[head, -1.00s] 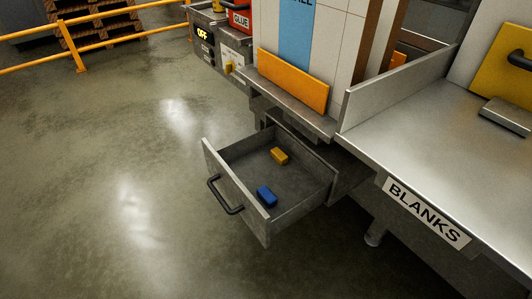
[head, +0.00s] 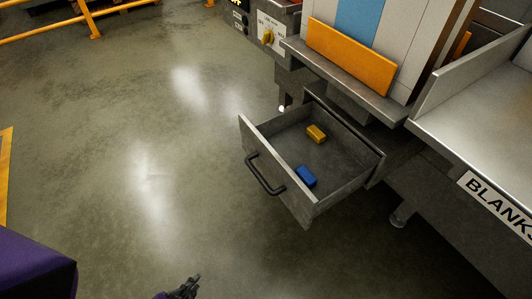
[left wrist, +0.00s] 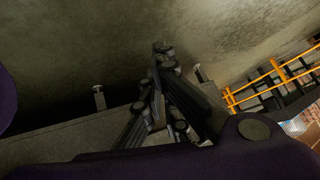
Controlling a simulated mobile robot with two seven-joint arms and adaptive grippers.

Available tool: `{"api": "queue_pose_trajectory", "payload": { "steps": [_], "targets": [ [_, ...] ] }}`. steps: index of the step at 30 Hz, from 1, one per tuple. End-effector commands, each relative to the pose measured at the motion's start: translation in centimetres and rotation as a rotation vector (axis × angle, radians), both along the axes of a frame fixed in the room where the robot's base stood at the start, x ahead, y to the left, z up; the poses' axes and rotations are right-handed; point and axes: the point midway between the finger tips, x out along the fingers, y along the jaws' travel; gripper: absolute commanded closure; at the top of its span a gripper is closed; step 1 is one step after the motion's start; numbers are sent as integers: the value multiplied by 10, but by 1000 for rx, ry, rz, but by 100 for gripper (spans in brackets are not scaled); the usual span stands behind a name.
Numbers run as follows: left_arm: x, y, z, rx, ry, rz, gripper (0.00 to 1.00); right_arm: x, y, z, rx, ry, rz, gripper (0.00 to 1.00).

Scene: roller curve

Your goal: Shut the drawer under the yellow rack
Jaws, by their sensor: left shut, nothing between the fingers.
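The grey metal drawer (head: 262,143) stands pulled well out under the rack with the yellow front board (head: 350,60). Its black bar handle (head: 262,175) is on the front panel, facing the lower left. A yellow block (head: 316,134) and a blue block (head: 306,176) lie inside on the drawer floor. My left gripper (head: 193,281) shows at the bottom edge of the head view, below and left of the drawer, apart from it. Its dark fingers (left wrist: 162,50) also show in the left wrist view, shut with nothing between them. My right gripper is not in view.
A steel table (head: 480,115) with a sign reading BLANKS stands to the right, its leg (head: 401,215) near the drawer. A control box with a yellow knob (head: 267,37) is behind. Open concrete floor (head: 150,130) lies left of the drawer. Yellow railings stand far left.

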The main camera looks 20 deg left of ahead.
Motion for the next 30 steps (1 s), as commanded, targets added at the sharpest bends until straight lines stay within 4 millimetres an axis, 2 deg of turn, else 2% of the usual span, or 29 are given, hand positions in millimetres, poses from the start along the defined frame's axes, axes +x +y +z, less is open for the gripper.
{"api": "queue_pose_trajectory", "payload": {
  "steps": [1,3,6,9,12,16,18,21,25,30],
  "targets": [
    [34,14,11,102,-81,-100,100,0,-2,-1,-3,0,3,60],
    [79,29,32,276,-202,-257,100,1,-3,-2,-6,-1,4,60],
    [134,43,68,567,-372,-485,100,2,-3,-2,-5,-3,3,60],
    [182,47,110,918,-548,-717,100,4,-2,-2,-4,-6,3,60],
    [215,43,150,1317,-713,-934,100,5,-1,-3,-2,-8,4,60],
    [231,29,184,1831,-888,-1153,100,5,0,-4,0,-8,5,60],
    [228,21,192,2069,-958,-1233,100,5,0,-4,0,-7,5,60],
    [216,9,193,2328,-1034,-1300,100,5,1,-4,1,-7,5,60],
    [207,-4,196,2534,-1096,-1314,100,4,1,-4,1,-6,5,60],
    [209,-10,197,2617,-1101,-1308,100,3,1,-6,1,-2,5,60]
  ]
}}
